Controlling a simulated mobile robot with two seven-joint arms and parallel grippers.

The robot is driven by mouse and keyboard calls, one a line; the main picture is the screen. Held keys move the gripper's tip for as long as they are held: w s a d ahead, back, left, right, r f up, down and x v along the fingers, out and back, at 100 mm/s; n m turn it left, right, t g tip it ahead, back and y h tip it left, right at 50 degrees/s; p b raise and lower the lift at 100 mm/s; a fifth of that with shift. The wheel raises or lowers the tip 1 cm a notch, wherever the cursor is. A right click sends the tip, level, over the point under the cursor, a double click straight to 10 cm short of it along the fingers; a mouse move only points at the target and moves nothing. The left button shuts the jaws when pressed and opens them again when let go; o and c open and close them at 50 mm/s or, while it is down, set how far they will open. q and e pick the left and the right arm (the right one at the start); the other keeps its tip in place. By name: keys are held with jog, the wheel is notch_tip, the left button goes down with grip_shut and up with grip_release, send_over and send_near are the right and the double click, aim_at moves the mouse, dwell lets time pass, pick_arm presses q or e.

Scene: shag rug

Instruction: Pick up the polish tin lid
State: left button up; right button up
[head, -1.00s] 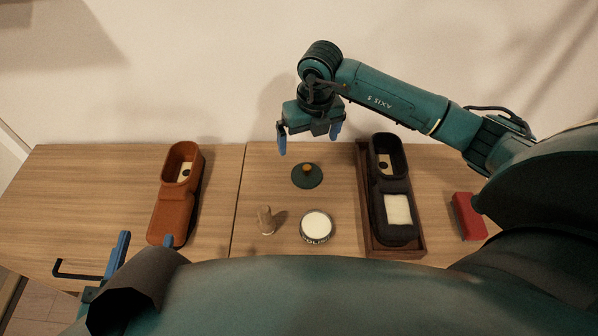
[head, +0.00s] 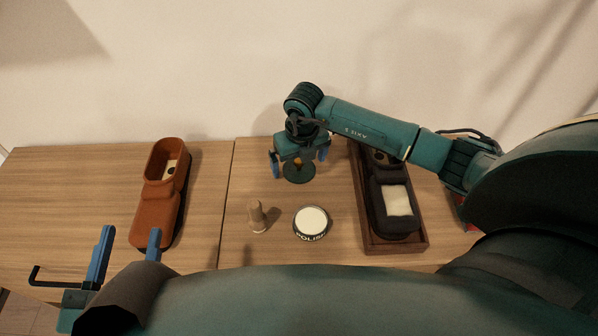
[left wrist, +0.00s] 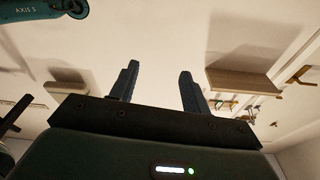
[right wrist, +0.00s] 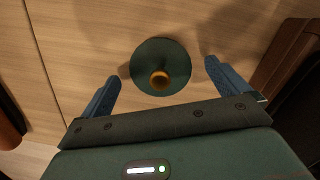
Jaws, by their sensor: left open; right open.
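The polish tin lid (head: 299,173) is a dark green disc with an orange-brown knob, lying on the wooden table. My right gripper (head: 299,165) is open above it, its blue fingers at either side of the knob in the head view. In the right wrist view the lid (right wrist: 160,60) lies beyond and between the open fingertips (right wrist: 163,78), not held. The open polish tin (head: 311,222), with a pale top, stands in front of the lid. My left gripper (head: 130,243) is open and empty at the table's front left; its wrist view shows empty fingers (left wrist: 158,72).
A wooden peg-like object (head: 257,216) stands left of the tin. A red block (head: 462,212) is mostly hidden behind my right arm.

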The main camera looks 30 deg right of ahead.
jog(key=shift+w+f, duration=0.1)
jog(key=shift+f, duration=0.25)
jog(key=c, duration=0.4)
pick_arm(q)
jog(key=shift+r, duration=0.2)
pick_arm(e)
jog(key=c, duration=0.7)
jog(key=shift+o, duration=0.2)
jog(key=shift+r, duration=0.15)
